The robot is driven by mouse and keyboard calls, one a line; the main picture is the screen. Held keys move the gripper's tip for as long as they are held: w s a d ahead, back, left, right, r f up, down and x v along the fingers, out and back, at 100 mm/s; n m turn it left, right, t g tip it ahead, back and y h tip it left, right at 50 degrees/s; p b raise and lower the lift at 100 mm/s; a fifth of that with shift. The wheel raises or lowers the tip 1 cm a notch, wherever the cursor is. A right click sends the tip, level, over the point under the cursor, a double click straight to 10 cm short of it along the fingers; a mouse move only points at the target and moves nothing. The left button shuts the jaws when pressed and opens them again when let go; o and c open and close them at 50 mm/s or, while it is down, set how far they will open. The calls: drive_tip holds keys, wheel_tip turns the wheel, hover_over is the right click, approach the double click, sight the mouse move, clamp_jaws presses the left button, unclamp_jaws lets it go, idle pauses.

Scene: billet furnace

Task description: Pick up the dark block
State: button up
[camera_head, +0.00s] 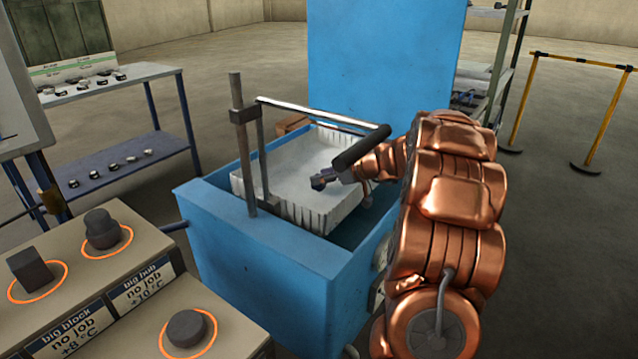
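A dark block (30,268), roughly cubic, stands inside an orange ring on the beige console at the lower left, beside a label reading "big block". My copper-coloured arm reaches in from the right over the blue box. My gripper (322,180) is small in view, low over the white-lined tray (290,165) inside the box, far to the right of the dark block. Its fingers are too small and dark to tell whether they are open or shut, or whether they hold something. The black handle and my arm partly hide that area.
A dark hub (102,229) and a dark round disc (187,328) stand in orange rings on the console. The blue box (265,275) has a post, a metal bar and a black handle (361,148). A table (150,70) with small parts stands behind left; yellow barriers (605,120) stand right.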

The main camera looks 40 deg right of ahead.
clamp_jaws()
idle(0.3)
